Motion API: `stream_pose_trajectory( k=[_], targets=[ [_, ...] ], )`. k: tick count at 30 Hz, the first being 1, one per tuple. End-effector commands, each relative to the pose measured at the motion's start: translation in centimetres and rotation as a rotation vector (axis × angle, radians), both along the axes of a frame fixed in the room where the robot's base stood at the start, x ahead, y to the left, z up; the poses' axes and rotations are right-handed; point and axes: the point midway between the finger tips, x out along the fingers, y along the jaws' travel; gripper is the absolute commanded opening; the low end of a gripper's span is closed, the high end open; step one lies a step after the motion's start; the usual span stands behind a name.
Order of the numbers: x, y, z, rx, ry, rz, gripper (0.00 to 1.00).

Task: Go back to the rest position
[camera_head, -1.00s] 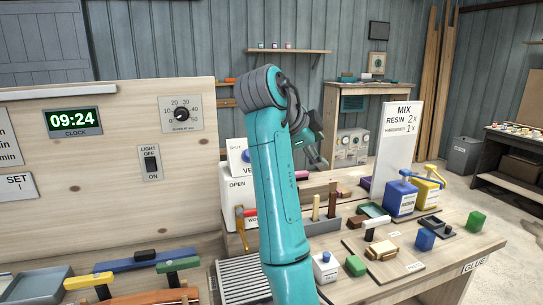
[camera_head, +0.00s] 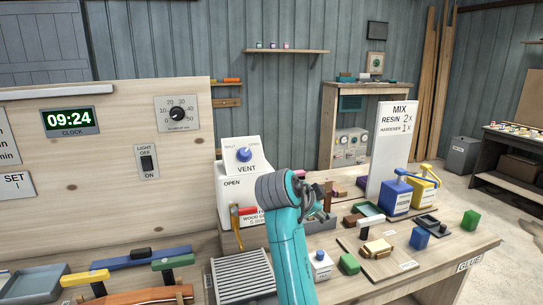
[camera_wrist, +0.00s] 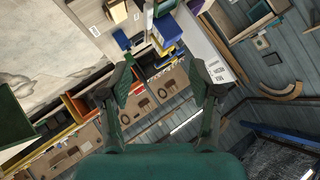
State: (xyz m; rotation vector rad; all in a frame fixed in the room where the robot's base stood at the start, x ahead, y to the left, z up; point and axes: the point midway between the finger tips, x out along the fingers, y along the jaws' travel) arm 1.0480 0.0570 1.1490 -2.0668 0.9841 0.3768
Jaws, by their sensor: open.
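My teal arm rises from the bottom of the head view and bends at a grey joint. My gripper (camera_head: 322,200) is mostly hidden behind that joint, in front of the glue bench (camera_head: 455,246). In the wrist view my gripper (camera_wrist: 160,90) shows two dark green fingers spread well apart, with nothing between them. The wrist view is tilted, and blue and yellow containers lie beyond the fingers.
A blue dispenser (camera_head: 397,197) and a yellow dispenser (camera_head: 425,190) stand by the white mix sign (camera_head: 393,150). Green and blue blocks sit on the bench. A vent box (camera_head: 240,155) stands behind my arm. A clock panel (camera_head: 110,170) is at left.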

Motion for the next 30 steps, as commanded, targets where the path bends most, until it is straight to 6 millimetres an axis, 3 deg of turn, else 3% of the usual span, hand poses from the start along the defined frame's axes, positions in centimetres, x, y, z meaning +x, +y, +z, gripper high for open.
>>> stream_pose_trajectory(
  k=[1, 3, 8, 15, 21, 30],
  targets=[
    [-0.3, -0.4, -2.7, -0.026, 0.017, 0.033, 0.64],
    [-0.6, -0.8, -5.7, -0.062, 0.029, 0.084, 0.64],
    [-2.0, -1.6, -12.3, -0.138, 0.056, 0.197, 0.64],
    [-5.9, -2.8, -21.2, -0.237, 0.084, 0.361, 0.64],
    [-10.4, -3.5, -27.5, -0.306, 0.098, 0.490, 0.64],
    [-18.9, -4.3, -34.5, -0.392, 0.099, 0.658, 0.64]
  ],
)
